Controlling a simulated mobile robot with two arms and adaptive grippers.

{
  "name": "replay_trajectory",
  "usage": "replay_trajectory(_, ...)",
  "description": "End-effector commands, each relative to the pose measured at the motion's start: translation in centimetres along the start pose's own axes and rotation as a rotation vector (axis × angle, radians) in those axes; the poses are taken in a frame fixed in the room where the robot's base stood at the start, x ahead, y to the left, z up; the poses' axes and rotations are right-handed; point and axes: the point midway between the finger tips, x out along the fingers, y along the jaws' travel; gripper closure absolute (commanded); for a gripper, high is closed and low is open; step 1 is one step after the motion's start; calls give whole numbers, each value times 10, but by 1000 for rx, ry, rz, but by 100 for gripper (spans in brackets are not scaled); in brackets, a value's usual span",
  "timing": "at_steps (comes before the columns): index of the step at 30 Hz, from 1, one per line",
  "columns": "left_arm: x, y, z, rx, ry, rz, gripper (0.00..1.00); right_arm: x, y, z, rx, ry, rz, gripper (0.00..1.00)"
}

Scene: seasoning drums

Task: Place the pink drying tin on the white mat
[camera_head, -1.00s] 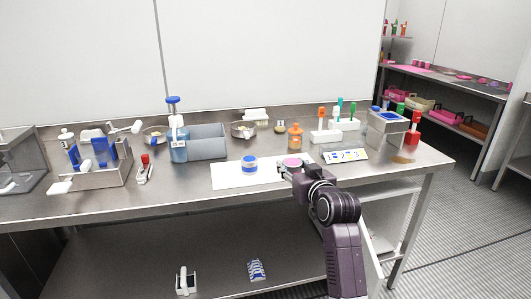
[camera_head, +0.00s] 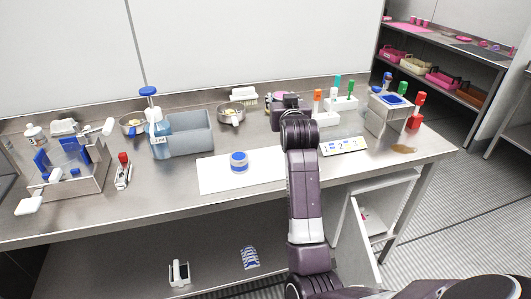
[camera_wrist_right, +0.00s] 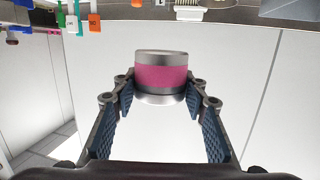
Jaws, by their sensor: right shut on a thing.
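The pink tin (camera_wrist_right: 161,76), a silver tin with a pink band, sits between the fingertips of my right gripper (camera_wrist_right: 162,88) in the right wrist view. The right gripper is shut on it. In the head view the right gripper (camera_head: 287,99) is toward the back of the table, beyond the mat's right part, and only a bit of pink shows there. The white mat (camera_head: 216,177) lies on the table, with a blue-banded tin (camera_head: 239,162) on it. My right arm covers the mat's right end. My left gripper is not in view.
A grey bin (camera_head: 185,138) with a blue-topped bottle stands behind the mat on the left. A numbered card (camera_head: 343,147) and marker holders (camera_head: 341,114) are right of my arm. A metal caddy (camera_head: 75,165) is far left. The mat is clear around the blue-banded tin.

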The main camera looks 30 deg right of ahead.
Motion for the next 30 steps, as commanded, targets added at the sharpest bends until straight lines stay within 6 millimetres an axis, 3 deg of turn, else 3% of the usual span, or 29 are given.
replay_trajectory(13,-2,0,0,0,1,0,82,17,1,117,-1,-6,0,86)
replay_trajectory(30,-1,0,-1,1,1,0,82,27,0,184,0,-2,-1,86)
